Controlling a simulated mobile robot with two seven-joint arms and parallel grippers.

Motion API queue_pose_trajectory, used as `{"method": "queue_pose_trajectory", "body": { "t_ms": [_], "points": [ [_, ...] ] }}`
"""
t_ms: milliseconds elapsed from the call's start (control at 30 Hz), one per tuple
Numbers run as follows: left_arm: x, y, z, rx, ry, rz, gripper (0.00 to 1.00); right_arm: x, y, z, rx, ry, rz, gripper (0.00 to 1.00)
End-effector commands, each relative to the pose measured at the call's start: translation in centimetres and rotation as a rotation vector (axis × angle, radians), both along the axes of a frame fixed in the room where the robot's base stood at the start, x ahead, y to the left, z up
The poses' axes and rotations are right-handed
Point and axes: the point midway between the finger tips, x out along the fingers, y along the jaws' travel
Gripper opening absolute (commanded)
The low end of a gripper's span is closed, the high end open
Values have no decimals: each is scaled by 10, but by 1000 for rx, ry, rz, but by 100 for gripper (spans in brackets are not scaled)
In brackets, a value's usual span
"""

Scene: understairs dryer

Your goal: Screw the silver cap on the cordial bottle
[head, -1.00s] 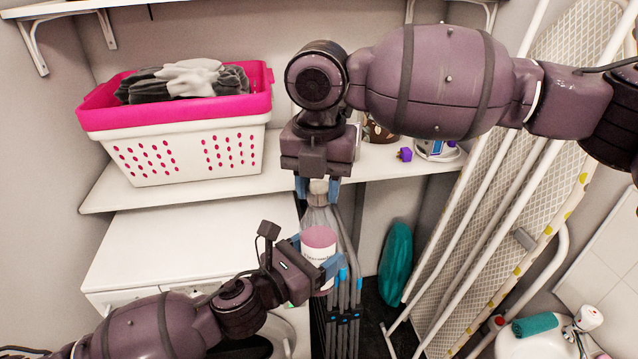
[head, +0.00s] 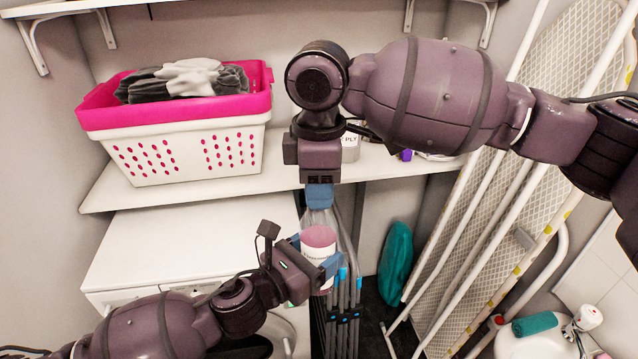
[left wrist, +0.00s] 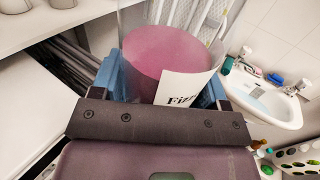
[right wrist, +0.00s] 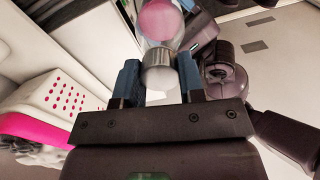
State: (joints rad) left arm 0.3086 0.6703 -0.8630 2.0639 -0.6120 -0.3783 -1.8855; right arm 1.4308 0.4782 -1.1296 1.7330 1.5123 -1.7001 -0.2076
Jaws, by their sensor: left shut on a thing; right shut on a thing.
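The cordial bottle (head: 318,237) is clear, with pink liquid and a white label. It stands upright in my left gripper (head: 313,256), whose blue fingers are shut on its body; the left wrist view shows the bottle (left wrist: 165,58) between both fingers. My right gripper (head: 319,196) is directly above the bottle, pointing down. In the right wrist view the silver cap (right wrist: 158,72) is between its fingers, at the bottle's neck end. The cap appears to meet the bottle top; whether its thread is engaged cannot be told. In the head view the fingers hide the cap.
A white shelf (head: 225,187) with a pink and white laundry basket (head: 190,145) is behind my grippers. A white appliance (head: 190,245) stands below at left. Grey hoses or poles (head: 345,300) are close behind the bottle. An ironing board (head: 500,220) leans at right, near a sink (head: 540,340).

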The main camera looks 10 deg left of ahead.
Motion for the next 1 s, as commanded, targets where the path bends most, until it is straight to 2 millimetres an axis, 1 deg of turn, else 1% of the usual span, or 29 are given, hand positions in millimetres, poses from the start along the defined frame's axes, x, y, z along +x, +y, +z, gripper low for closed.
{"method": "queue_pose_trajectory", "body": {
  "t_ms": [100, 800, 933, 1000],
  "points": [
    [0, 0, 2, -1, -3, -1, 2, 0, 0, 0, 1, 0, -166, 8],
    [0, -1, 2, -1, -4, -2, 2, 0, 1, 0, 3, 2, -1179, 8],
    [0, -1, 2, -1, -4, -2, 2, 0, 1, -1, 2, 4, -1345, 8],
    [0, -1, 2, -1, -4, -2, 2, 0, 1, -1, 3, 3, -1355, 8]
  ]
}}
